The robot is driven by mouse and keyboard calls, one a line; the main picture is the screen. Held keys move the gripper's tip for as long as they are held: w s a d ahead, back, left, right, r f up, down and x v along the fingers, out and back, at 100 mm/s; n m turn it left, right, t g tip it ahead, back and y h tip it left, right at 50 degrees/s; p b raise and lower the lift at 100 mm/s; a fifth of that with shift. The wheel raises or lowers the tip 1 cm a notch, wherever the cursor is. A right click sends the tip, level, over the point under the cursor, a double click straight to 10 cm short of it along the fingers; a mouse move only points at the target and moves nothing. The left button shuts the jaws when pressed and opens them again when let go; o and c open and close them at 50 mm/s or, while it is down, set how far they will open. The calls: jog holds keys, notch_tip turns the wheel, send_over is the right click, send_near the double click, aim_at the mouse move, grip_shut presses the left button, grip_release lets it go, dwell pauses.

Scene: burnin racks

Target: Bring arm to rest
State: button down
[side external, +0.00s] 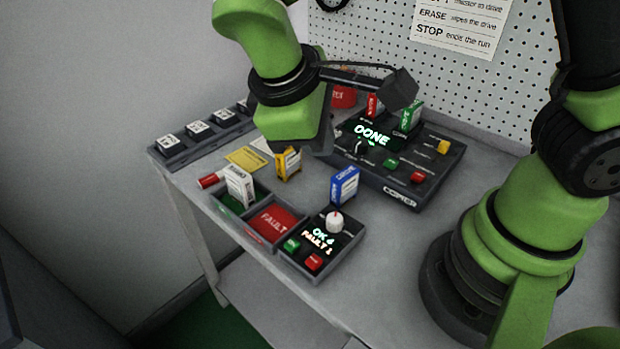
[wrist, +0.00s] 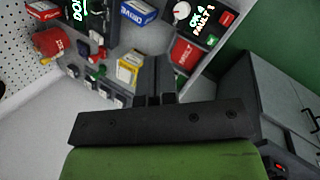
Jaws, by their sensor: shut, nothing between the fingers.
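My gripper (wrist: 161,98) is shut and empty in the wrist view, its two dark fingers together. In the side view my green arm reaches over the back of the table, and the fingers are mostly hidden behind the wrist. A yellow box (side external: 288,163) stands on the table below the wrist; it also shows just beyond the fingers in the wrist view (wrist: 129,68). I cannot tell the gap between them. The copier unit (side external: 401,189) shows "DONE" on its display, with a red box (side external: 374,106) and a green box (side external: 411,115) standing in it.
A blue box (side external: 344,184) stands mid-table. A white box (side external: 240,186) stands in the green tray compartment, beside an empty red "FAULT" compartment (side external: 275,222). The counter panel (side external: 320,245) reads OK 4, FAULT 1. A rack (side external: 203,138) lines the left edge; a pegboard (side external: 390,45) stands behind.

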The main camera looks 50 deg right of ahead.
jog(key=s+d+r+m+t+y, duration=0.7)
jog(key=s+r+m, duration=0.2)
jog(key=r, duration=0.2)
jog(key=shift+s+r+m+t, duration=0.3)
jog(key=shift+s+r+m, duration=0.05)
jog(key=shift+r+m, duration=0.05)
jog(key=shift+d, duration=0.1)
